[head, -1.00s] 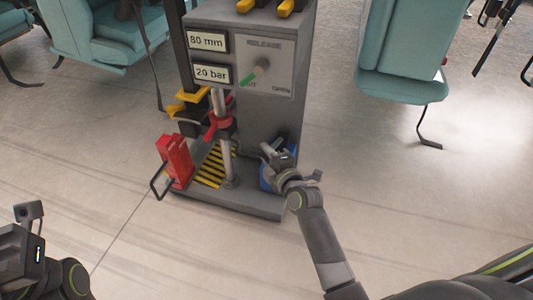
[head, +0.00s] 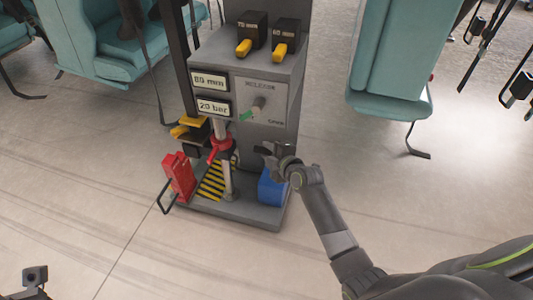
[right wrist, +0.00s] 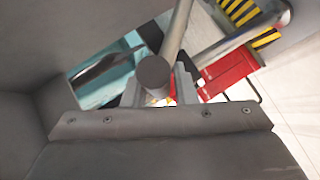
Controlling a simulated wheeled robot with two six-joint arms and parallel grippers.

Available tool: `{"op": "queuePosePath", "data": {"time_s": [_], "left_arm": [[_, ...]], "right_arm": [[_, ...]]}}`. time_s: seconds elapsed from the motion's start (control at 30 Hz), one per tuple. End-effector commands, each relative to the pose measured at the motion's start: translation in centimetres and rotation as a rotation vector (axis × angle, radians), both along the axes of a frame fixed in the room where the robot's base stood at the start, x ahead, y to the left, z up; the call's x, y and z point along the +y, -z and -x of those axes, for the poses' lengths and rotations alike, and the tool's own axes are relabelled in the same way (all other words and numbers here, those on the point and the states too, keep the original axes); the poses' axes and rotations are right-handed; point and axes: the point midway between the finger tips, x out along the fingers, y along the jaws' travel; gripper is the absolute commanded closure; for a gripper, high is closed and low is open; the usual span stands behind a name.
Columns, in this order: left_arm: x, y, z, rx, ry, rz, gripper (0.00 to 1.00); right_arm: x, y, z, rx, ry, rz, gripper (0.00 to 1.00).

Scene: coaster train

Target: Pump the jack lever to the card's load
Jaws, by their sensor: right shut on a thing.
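The grey jack stand (head: 215,60) carries two plates, "80 mm" (head: 209,80) and "20 bar" (head: 213,107). My right gripper (head: 270,152) is above the blue block (head: 271,188) on the stand's base. It is shut on the dark-ended jack lever; in the right wrist view the lever's round end (right wrist: 154,74) lies between the jaws. Most of the lever is hidden in the head view. I cannot identify a separate card. Part of my left arm shows at the lower left, its jaws out of view.
A red jack-like block (head: 179,177) with a black wire loop stands at the base's left. A striped plate (head: 213,181) and metal post with red collar are beside it. Two black units with yellow levers (head: 246,35) sit on top. Teal seats (head: 395,70) flank the stand.

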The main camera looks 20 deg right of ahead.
Motion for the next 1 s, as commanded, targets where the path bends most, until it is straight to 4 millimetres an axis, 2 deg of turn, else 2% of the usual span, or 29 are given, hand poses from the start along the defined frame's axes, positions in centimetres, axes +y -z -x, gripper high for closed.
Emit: {"op": "queuePosePath", "data": {"time_s": [0.03, 0.07, 0.53, 0.57, 0.7, 1.0], "left_arm": [[-0.08, -0.85, -0.1, 0.009, -0.006, -0.009, 0.66], [-0.13, -0.98, -0.16, 0.013, -0.01, -0.013, 0.66], [-0.37, -1.11, -0.36, 0.028, -0.021, -0.036, 0.66], [-0.36, -1.11, -0.36, 0.028, -0.021, -0.036, 0.66], [-0.34, -1.09, -0.36, 0.029, -0.021, -0.036, 0.66], [-0.32, -1.18, -0.35, 0.029, -0.022, -0.033, 0.66]], "right_arm": [[-0.42, -1.36, -0.63, 0.0, 0.001, 0.001, 1.0], [-0.51, -1.47, -0.79, 0.009, 0.001, -0.005, 1.0], [-0.83, -1.44, -1.19, 0.043, 0.002, -0.029, 1.0], [-0.82, -1.43, -1.18, 0.043, 0.002, -0.029, 0.71], [-0.78, -1.28, -1.1, 0.048, 0.002, -0.032, 0.55], [-0.75, -1.18, -0.85, 0.054, 0.002, -0.036, 0.55]]}}
